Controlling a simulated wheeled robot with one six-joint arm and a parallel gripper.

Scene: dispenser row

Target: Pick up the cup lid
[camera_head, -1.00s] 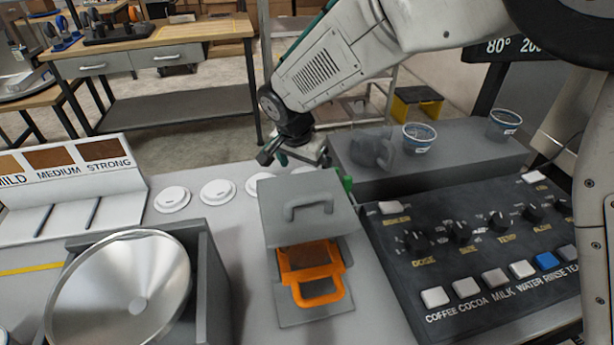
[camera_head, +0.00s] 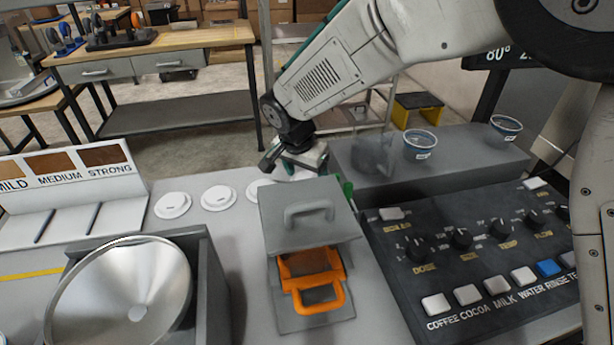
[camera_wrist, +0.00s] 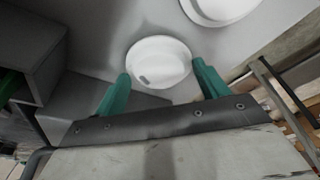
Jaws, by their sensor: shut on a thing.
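A white round cup lid (camera_wrist: 158,62) with a small dark slot lies between the green fingers of my gripper (camera_wrist: 160,76) in the wrist view. My gripper is shut on this lid, with a finger at each side. In the head view my gripper (camera_head: 300,163) is low over the grey counter, behind the grey box, and mostly hides the held lid. Other white lids (camera_head: 172,205) (camera_head: 218,198) (camera_head: 257,188) lie in a row to its left. Part of one neighbouring lid (camera_wrist: 222,8) shows at the top of the wrist view.
A grey box (camera_head: 308,215) with a handle and an orange drawer (camera_head: 318,280) stands just in front of my gripper. A dark control panel (camera_head: 480,250) and a metal funnel (camera_head: 125,290) flank the front.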

